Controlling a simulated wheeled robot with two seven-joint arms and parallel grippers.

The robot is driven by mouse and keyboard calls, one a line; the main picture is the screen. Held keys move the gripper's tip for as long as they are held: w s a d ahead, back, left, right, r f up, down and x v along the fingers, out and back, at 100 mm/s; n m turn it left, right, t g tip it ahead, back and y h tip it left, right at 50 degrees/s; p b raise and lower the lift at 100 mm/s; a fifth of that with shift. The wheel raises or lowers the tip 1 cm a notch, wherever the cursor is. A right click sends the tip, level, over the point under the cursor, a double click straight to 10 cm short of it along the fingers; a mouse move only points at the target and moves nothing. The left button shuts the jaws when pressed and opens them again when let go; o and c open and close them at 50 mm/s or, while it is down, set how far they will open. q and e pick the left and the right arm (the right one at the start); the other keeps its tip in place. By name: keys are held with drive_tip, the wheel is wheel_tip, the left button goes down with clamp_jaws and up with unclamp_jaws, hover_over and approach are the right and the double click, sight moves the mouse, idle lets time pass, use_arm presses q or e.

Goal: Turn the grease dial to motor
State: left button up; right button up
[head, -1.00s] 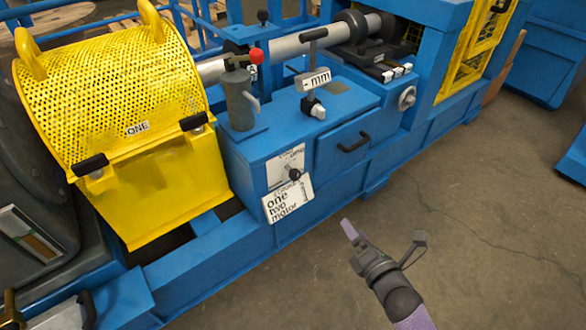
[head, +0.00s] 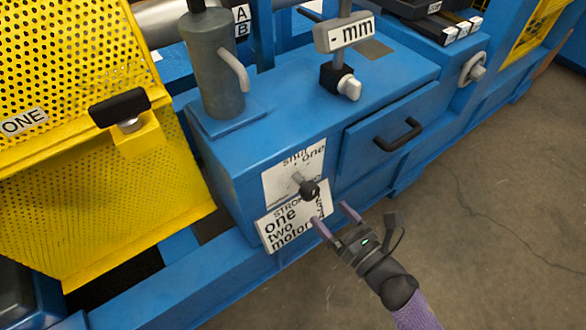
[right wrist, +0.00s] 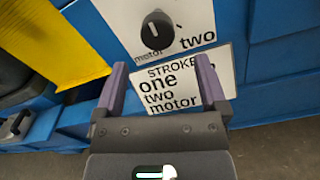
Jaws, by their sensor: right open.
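The grease dial (head: 309,188) is a small black knob with a grey pointer on a white plate (head: 284,179) on the front of the blue cabinet. In the right wrist view the knob (right wrist: 157,30) has a white mark near its middle, with "motor" at its lower left and "two" at its right. A white sign (head: 283,226) below reads STROKE, one, two, motor. My right gripper (head: 333,214) is open and empty, just below and right of the dial, apart from it. Its fingers (right wrist: 160,88) frame the sign in the right wrist view. My left gripper is not in view.
A drawer with a black handle (head: 400,135) is right of the dial. A grey cylinder (head: 216,65) and a "-mm" gauge (head: 344,34) stand on the cabinet top. A yellow perforated guard (head: 80,130) is at left. The floor at right is clear.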

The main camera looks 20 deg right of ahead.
sight(313, 195)
drive_tip(key=b+x, duration=0.2)
drive_tip(key=x, duration=0.5)
drive_tip(key=shift+w+a, duration=0.2)
drive_tip(key=shift+w, duration=0.15)
drive_tip(key=shift+w+a, duration=0.2)
drive_tip(key=shift+w, duration=0.3)
drive_tip(key=shift+r, duration=0.1)
drive_tip(key=shift+c, duration=1.5)
drive_tip(key=c, duration=0.7)
clamp_jaws()
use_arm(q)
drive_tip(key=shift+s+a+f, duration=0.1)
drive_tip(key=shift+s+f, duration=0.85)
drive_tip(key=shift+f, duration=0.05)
